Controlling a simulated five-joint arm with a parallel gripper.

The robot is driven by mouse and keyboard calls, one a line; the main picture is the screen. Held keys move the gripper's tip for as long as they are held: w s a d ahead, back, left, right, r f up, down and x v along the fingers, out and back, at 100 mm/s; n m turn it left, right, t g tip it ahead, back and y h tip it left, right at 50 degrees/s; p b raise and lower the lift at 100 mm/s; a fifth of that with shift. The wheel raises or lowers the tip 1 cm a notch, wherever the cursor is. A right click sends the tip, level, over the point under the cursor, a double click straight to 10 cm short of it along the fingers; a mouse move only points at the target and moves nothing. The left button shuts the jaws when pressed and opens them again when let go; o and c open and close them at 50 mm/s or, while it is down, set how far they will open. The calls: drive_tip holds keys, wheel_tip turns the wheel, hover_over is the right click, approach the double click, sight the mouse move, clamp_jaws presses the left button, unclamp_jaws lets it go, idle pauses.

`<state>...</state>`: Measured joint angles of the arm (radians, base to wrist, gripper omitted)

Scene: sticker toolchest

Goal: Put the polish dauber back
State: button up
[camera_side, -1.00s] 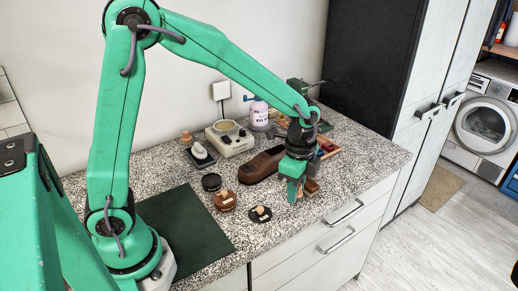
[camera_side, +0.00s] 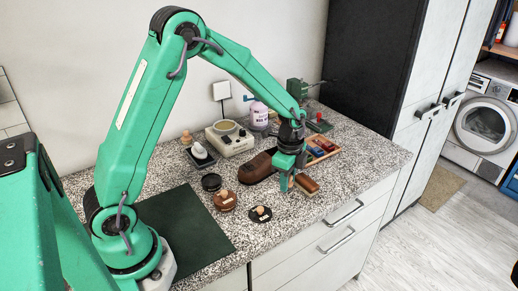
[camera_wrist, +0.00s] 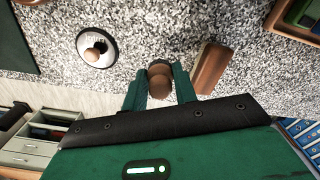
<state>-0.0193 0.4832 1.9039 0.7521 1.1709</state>
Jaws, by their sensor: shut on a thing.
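My gripper (camera_wrist: 159,88) is shut on a brown wooden-knobbed piece, which I take to be the polish dauber (camera_wrist: 159,76); its lower end is hard to make out. In the side view my gripper (camera_side: 290,182) is over the worktop, beside the brown brush (camera_side: 307,184), and hides most of the piece. A round black piece with a wooden knob (camera_side: 260,214) lies to the left near the front; it also shows in the wrist view (camera_wrist: 97,46). A brown round piece with a knob (camera_side: 225,200) and a black tin (camera_side: 211,182) stand farther left.
A brown shoe (camera_side: 256,168) lies behind the gripper. A wooden tray (camera_side: 322,150) with coloured items is behind right. A device with a dial (camera_side: 229,139) and a bottle (camera_side: 258,114) stand at the back. A dark green mat (camera_side: 185,229) covers the left.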

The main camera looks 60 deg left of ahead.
drive_tip(key=shift+f, duration=2)
drive_tip(key=shift+f, duration=0.1)
drive_tip(key=o, duration=0.9)
wheel_tip(320, 180, up, 12)
drive_tip(key=shift+f, duration=0.25)
drive_tip(key=shift+r, duration=0.4)
